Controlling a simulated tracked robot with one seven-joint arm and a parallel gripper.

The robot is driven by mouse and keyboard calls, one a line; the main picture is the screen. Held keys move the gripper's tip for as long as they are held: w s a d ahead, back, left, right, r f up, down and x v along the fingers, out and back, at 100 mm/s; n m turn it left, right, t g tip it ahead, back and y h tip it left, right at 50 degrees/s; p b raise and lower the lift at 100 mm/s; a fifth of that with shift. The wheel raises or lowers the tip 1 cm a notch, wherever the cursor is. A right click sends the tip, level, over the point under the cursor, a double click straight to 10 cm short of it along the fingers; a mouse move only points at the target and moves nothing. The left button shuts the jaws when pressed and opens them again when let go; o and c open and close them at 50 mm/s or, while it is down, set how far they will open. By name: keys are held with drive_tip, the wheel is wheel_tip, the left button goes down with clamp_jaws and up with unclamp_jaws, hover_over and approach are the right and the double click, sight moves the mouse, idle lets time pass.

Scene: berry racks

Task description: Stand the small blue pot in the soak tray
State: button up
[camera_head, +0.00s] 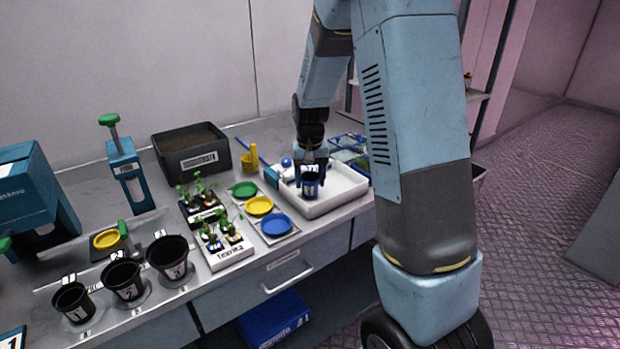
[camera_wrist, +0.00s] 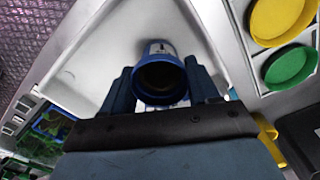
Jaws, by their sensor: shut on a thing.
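The small blue pot (camera_head: 310,186) is upright between the fingers of my gripper (camera_head: 311,172), over the white soak tray (camera_head: 335,203). In the wrist view the pot (camera_wrist: 161,50) shows its blue rim and dark, empty-looking inside, with a white label on its side. My gripper (camera_wrist: 160,88) is shut on it, one finger on each side. The white tray (camera_wrist: 100,50) fills the area beyond and beside the pot. I cannot tell whether the pot's base touches the tray floor.
Green, yellow and blue saucers (camera_head: 277,224) lie left of the tray, beside seedling trays (camera_head: 228,253). Several black pots (camera_head: 125,279) stand at the front left. A dark soil bin (camera_head: 190,150) and a yellow scoop (camera_head: 249,158) are behind. The tray's front part is clear.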

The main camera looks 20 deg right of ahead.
drive_tip(key=shift+f, duration=0.4)
drive_tip(key=o, duration=1.2)
drive_tip(key=shift+r, duration=0.1)
